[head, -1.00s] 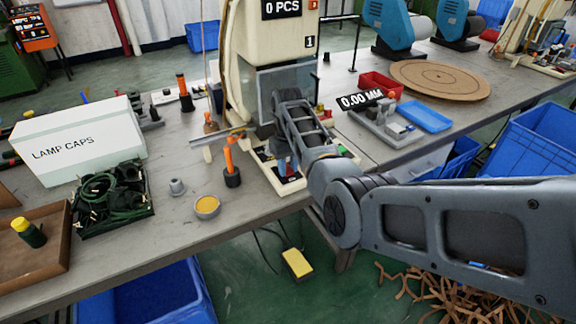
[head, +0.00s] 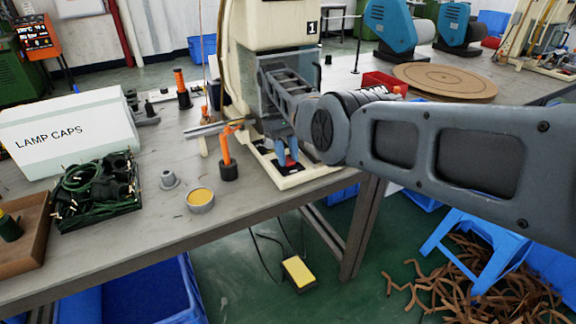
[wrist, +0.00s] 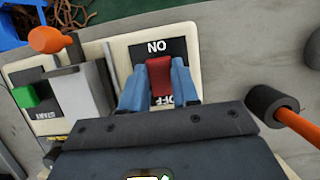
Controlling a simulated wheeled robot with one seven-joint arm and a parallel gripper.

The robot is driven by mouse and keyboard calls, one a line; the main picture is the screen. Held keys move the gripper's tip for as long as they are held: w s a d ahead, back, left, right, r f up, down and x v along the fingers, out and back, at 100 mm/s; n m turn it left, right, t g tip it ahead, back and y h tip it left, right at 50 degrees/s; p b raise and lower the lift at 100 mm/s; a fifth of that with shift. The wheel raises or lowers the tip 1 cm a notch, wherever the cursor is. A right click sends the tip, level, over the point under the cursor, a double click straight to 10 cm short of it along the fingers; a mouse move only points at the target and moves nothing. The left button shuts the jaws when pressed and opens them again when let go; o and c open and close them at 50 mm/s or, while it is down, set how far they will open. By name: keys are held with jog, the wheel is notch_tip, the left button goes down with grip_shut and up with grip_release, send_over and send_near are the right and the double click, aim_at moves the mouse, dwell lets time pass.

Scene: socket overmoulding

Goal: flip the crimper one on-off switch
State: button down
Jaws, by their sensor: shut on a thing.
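Crimper one is the cream machine (head: 277,22) marked "1" on the table. Its red on-off switch (wrist: 159,72) sits on a black plate (wrist: 143,52) with white ON and OFF lettering, seen upside down in the wrist view. My gripper (wrist: 160,88) has its blue fingers on both sides of the red switch and is shut on it. In the head view my gripper (head: 286,152) points down at the cream base of the machine. My fingers and wrist hide part of the switch and of the OFF lettering, and which way the switch is tilted is hard to tell.
An orange-handled tool in a black holder (head: 228,171) stands left of my gripper. A grey lever with an orange knob (wrist: 53,40) and a green button (wrist: 24,95) are nearby.

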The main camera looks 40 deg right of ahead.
jog(key=b, duration=0.3)
jog(key=shift+w+f, duration=0.15)
jog(key=shift+f, duration=0.15)
jog(key=shift+r+g, duration=0.25)
jog(key=shift+g, duration=0.15)
jog(key=c, duration=0.8)
grip_release()
jog(key=shift+c, duration=0.2)
jog(key=shift+r, duration=0.1)
